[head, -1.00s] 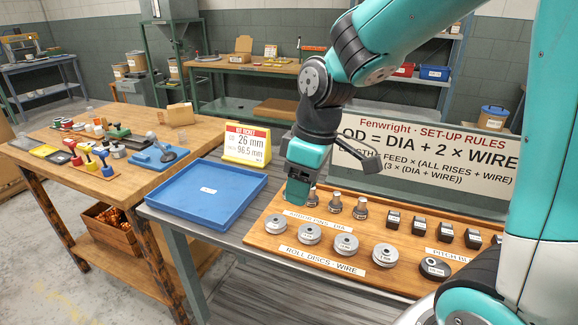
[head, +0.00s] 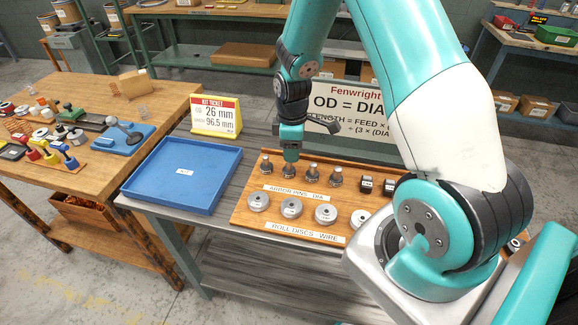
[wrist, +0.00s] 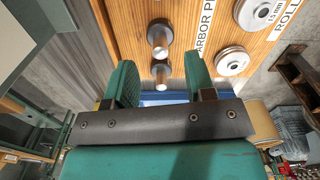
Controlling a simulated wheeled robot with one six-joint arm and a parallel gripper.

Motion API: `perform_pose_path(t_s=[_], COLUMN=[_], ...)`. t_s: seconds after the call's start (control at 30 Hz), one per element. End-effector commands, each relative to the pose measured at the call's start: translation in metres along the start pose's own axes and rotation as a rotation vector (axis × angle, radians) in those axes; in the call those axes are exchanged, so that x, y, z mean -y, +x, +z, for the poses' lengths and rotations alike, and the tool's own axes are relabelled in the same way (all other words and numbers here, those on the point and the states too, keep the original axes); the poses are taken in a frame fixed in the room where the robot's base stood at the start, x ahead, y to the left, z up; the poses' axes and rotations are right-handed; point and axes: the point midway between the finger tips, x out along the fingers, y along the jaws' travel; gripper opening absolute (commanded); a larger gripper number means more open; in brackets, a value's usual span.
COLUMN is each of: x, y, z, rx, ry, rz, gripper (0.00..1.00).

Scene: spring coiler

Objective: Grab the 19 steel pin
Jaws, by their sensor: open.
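A row of steel arbor pins stands upright on a wooden board (head: 246,210), behind a strip reading ARBOR PINS DIA. My gripper (head: 291,157) points down over the second pin. In the wrist view, my gripper's green fingers (wrist: 160,78) are open, with one pin (wrist: 160,73) in the gap between them and another pin (wrist: 159,37) beyond. Contact is not visible.
A blue tray (head: 182,202) lies left of the board. A yellow-edged kit ticket (head: 215,116) and a rules sign (head: 350,104) stand behind.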

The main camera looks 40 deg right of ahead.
Motion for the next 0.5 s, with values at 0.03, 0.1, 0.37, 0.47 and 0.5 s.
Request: perform_pose_path(t_s=[0.03,0.1,0.37,0.47,0.5], x=[0.000,0.000,-0.001,-0.001,-0.002], y=[0.003,0.006,0.033,0.048,0.052], z=[0.001,0.001,-0.006,-0.006,-0.006], rx=[0.001,0.000,0.001,0.001,0.001], ry=[0.001,0.002,0.002,0.004,0.004], rz=[-0.002,0.000,-0.003,-0.002,-0.002], gripper=[0.50,0.50,0.50,0.50,0.50])
